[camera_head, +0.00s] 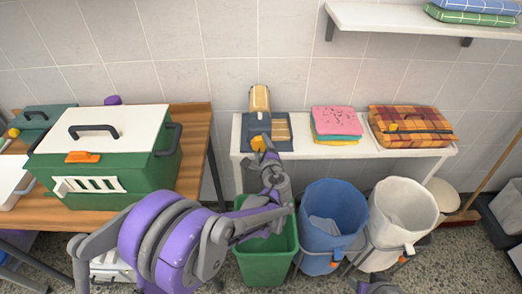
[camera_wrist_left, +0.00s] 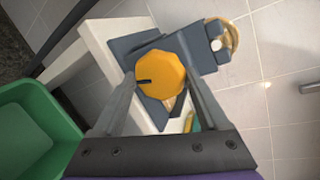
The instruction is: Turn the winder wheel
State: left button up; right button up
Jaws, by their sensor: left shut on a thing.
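The winder (camera_head: 267,123) is a dark blue-grey stand with a tan roll (camera_head: 260,98), at the left end of the white table. Its wheel (camera_head: 257,143) is a yellow-orange faceted knob facing front. In the left wrist view the wheel (camera_wrist_left: 161,76) shows a dark mark on its left side, pointing left. My left gripper (camera_head: 267,150) reaches up to the wheel and is shut on it. Its two fingers lie on either side of the wheel in the wrist view. A small grey part of my right arm shows at the bottom edge; its jaws are not clear.
The white table (camera_head: 355,149) also bears folded pink towels (camera_head: 336,122) and a plaid bundle (camera_head: 410,126). Below stand a green bin (camera_head: 266,262), a blue bin (camera_head: 333,218) and a white bin (camera_head: 403,212). A green carrier (camera_head: 108,160) sits on the wooden table at left.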

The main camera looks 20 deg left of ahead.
pick_arm(q)
jog(key=shift+d+m+y+b, duration=0.1)
jog(key=shift+m+y+b, duration=0.5)
jog(key=shift+m+b, duration=0.5)
jog(key=shift+m, duration=0.3)
jog(key=o, duration=1.3)
jog(key=shift+c, duration=0.2)
jog(key=v, duration=1)
jog(key=shift+s+d, duration=0.15)
jog(key=shift+s, duration=0.2)
